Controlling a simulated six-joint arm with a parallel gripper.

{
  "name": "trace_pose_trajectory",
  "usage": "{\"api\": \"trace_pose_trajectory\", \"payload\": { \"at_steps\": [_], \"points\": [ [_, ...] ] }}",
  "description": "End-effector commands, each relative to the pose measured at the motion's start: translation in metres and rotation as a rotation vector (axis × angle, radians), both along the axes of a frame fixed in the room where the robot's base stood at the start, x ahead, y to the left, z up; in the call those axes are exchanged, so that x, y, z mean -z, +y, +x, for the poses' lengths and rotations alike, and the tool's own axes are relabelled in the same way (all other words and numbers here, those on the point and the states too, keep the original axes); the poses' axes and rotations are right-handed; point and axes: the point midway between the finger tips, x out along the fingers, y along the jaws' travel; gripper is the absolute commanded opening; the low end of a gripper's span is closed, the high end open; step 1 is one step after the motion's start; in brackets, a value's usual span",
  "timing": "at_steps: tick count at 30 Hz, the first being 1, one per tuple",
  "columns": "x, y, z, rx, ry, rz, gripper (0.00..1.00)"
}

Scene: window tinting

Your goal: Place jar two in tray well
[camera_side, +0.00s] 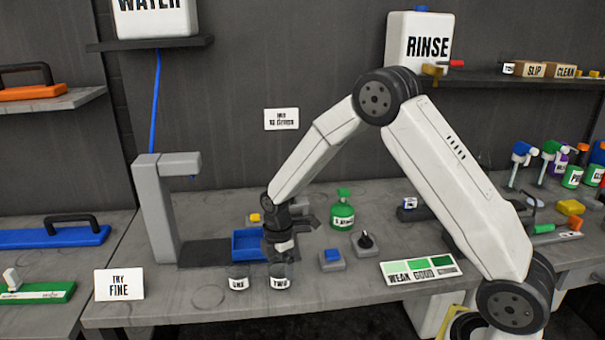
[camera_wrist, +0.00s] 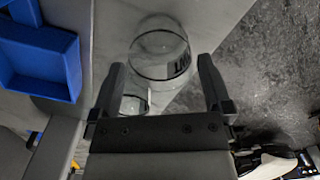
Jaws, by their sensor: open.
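Jar two (camera_side: 280,283), clear glass with a white "TWO" label, stands upright near the bench's front edge. In the wrist view a clear jar (camera_wrist: 158,42) with a partly seen label shows between and beyond my fingertips. My gripper (camera_side: 280,262) points down right over jar two; in the wrist view my gripper (camera_wrist: 161,66) is open, with nothing clamped. I cannot tell how far the fingers reach down beside the glass. The blue tray (camera_side: 237,246) with a well sits just behind and left of the jar; its walls also show in the wrist view (camera_wrist: 70,65).
Jar one (camera_side: 238,284) stands close left of jar two. A grey stand (camera_side: 158,215) rises left of the tray. A green bottle (camera_side: 342,215), a blue-button box (camera_side: 332,259) and a black-knob box (camera_side: 365,244) are to the right. The bench front edge is near.

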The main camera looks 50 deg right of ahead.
Motion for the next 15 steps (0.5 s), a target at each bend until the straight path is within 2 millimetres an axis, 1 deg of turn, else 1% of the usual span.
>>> {"api": "trace_pose_trajectory", "payload": {
  "at_steps": [1,6,15],
  "points": [
    [0.007,-0.001,-0.001,0.000,0.003,0.000,1.00],
    [0.021,0.000,0.000,0.000,0.002,0.001,1.00],
    [0.025,0.000,0.000,0.000,-0.001,0.000,1.00]
  ]
}}
